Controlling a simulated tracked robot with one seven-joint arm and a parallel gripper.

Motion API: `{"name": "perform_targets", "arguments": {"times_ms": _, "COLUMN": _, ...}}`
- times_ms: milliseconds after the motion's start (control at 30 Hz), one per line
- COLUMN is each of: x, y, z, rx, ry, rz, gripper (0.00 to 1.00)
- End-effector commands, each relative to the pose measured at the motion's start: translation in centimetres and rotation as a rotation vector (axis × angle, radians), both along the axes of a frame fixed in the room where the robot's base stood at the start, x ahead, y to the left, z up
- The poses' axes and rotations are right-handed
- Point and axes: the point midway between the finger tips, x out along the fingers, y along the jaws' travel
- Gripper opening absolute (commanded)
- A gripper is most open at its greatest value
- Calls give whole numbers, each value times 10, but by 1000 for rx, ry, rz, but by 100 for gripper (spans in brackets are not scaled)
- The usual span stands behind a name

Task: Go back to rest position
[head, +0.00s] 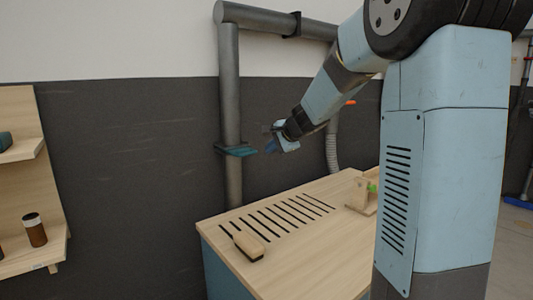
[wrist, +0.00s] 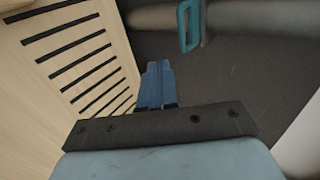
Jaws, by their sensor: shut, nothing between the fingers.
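My gripper (head: 272,143) is at the end of my arm, raised above the far side of the wooden workbench (head: 310,262). In the wrist view its blue fingers (wrist: 155,85) are together with nothing between them. In the head view it is near a vertical grey pipe and clear of the bench top. My arm reaches down to the left from the upper right of the head view.
A brush (head: 248,246) lies on the bench by the dark slots. The grey pipe (head: 230,110) has a teal clamp (head: 236,150). A wooden shelf (head: 20,180) holds a brown jar (head: 35,230) at left.

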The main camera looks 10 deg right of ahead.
Motion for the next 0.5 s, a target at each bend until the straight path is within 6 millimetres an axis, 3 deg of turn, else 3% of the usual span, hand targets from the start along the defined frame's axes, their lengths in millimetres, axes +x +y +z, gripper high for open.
{"name": "perform_targets", "arguments": {"times_ms": 500, "x": -7, "y": -2, "z": 4, "rx": -5, "ry": 0, "rz": 4, "gripper": 0}}
